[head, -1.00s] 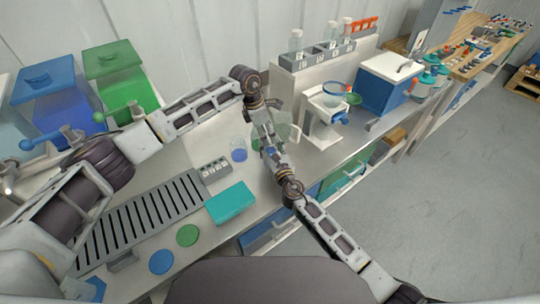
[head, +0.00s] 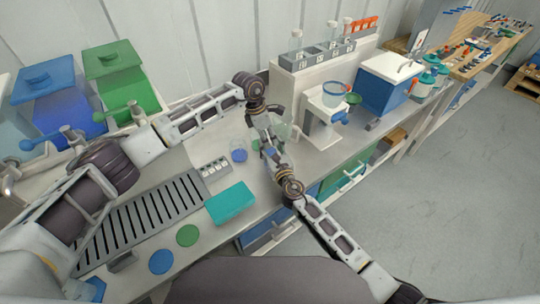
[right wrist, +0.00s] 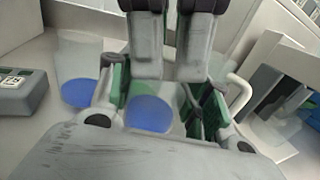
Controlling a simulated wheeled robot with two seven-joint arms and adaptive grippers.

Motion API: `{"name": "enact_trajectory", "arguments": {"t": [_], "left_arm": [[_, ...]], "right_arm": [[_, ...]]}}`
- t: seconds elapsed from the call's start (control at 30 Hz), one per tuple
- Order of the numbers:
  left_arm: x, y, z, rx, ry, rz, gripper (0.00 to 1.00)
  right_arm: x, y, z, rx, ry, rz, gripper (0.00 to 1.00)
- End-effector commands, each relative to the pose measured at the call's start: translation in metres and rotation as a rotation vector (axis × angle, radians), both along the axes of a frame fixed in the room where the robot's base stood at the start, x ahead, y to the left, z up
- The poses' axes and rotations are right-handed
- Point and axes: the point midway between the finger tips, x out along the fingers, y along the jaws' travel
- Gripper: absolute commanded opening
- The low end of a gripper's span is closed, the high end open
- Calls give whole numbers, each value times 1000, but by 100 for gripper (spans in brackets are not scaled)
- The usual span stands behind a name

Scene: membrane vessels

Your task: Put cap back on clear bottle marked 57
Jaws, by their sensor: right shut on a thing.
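My left gripper (head: 266,128) comes down from above the bench, and its two fingers (right wrist: 170,60) point down close together in the right wrist view. Whether they hold a cap is hidden. My right gripper (right wrist: 155,108) is shut on a clear vessel with a round blue area (right wrist: 148,114), between its green-padded fingers. The left fingertips are just above or beside this vessel; I cannot tell if they touch. Another clear vessel with blue in it (head: 239,155) stands to the left, and also shows in the right wrist view (right wrist: 80,93). No mark 57 is readable.
A grey block with white labels (head: 215,168) and a teal box (head: 231,203) are near the front. Green (head: 187,235) and blue (head: 161,262) discs lie by the slotted rack (head: 145,222). A white stand (head: 322,122) is to the right, with a bottle rack (head: 325,57) behind.

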Motion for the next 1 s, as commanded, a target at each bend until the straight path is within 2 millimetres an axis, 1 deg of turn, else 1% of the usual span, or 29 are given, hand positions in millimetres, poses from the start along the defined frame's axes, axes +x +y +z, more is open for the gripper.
{"name": "enact_trajectory", "arguments": {"t": [0.03, 0.13, 0.43, 0.57, 1.0], "left_arm": [[0, 0, 0, 0, 0, 0, 42], [0, 0, 0, 0, 0, 0, 54], [0, 0, 0, 0, 0, 0, 54], [0, 0, 5, 0, -1, 0, 54], [0, 0, 41, 0, 0, 0, 54]], "right_arm": [[0, 0, 0, 0, 0, 0, 0], [0, 0, 0, 0, 0, 0, 0], [0, 0, 0, 0, 0, 0, 0], [0, 0, 0, 0, 0, 0, 0], [0, 0, 0, 0, 0, 0, 0]]}}
